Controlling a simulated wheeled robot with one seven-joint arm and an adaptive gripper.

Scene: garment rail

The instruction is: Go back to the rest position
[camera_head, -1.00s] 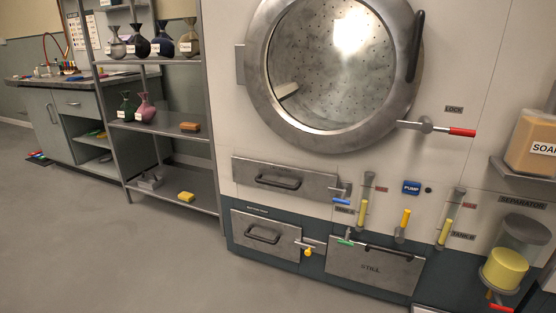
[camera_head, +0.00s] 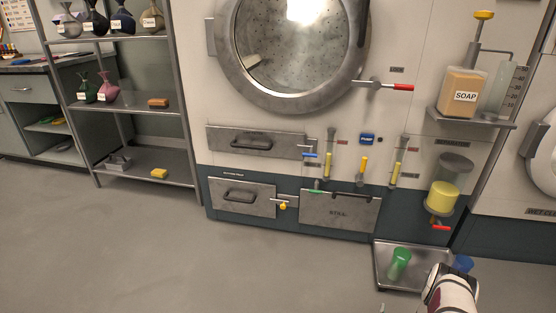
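A white and dark part of my arm (camera_head: 450,293) shows at the bottom right of the head view. Its fingertips are not visible, so I cannot see whether my gripper is open or shut or holds anything. It is low in the picture, in front of a metal tray (camera_head: 383,284) on the floor. A green cup (camera_head: 399,262) is in the tray. A blue object (camera_head: 463,263) shows at the tray's right side, just behind my arm.
A large machine with a round door (camera_head: 290,50) and drawers stands ahead. A soap container (camera_head: 465,92) sits on a shelf at right. The grey floor (camera_head: 180,265) at front left is clear.

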